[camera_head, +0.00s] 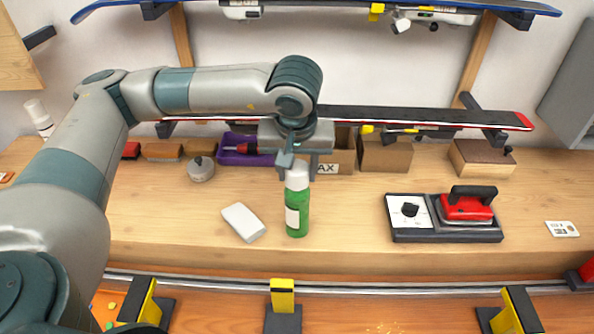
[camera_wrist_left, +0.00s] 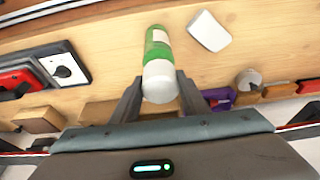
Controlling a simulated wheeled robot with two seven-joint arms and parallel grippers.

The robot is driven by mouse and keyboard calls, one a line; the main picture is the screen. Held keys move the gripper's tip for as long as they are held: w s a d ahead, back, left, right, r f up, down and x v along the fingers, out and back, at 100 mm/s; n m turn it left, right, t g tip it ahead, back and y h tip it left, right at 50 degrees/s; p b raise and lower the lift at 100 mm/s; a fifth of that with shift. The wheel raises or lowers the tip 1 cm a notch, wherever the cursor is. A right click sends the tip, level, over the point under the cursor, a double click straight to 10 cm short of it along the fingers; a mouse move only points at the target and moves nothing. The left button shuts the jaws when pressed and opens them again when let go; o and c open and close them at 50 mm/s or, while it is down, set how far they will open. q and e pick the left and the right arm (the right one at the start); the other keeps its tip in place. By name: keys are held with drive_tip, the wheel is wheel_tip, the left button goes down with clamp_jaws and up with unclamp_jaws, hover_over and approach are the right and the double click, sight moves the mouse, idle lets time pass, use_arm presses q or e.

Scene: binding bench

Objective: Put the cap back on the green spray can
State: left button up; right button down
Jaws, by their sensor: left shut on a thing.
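The green spray can (camera_head: 297,212) stands upright on the wooden bench, with a pale label on its side. A white cap (camera_head: 297,179) is at the top of the can. My left gripper (camera_head: 296,174) is above the can, pointing down, and is shut on the cap. In the left wrist view the white cap (camera_wrist_left: 160,83) is between the two fingers, with the green can (camera_wrist_left: 157,45) directly beyond it. I cannot tell whether the cap is fully seated or just touching the can. My right gripper is not in view.
A white block (camera_head: 243,222) lies left of the can. A red waxing iron (camera_head: 467,207) sits on its base to the right. A purple tray (camera_head: 243,152), a round tin (camera_head: 201,169) and boxes (camera_head: 385,154) stand behind. Yellow-topped clamps (camera_head: 283,297) stand in front.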

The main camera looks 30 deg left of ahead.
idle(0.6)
use_arm(q)
drive_tip(key=shift+f+b, duration=0.15)
drive_tip(key=shift+b, duration=0.7)
idle(0.3)
idle(0.8)
drive_tip(key=shift+b, duration=0.7)
idle(0.5)
drive_tip(key=o, duration=1.6)
drive_tip(key=shift+o, duration=0.2)
drive_tip(key=shift+r+p, duration=0.85)
drive_tip(key=shift+r, duration=2.65)
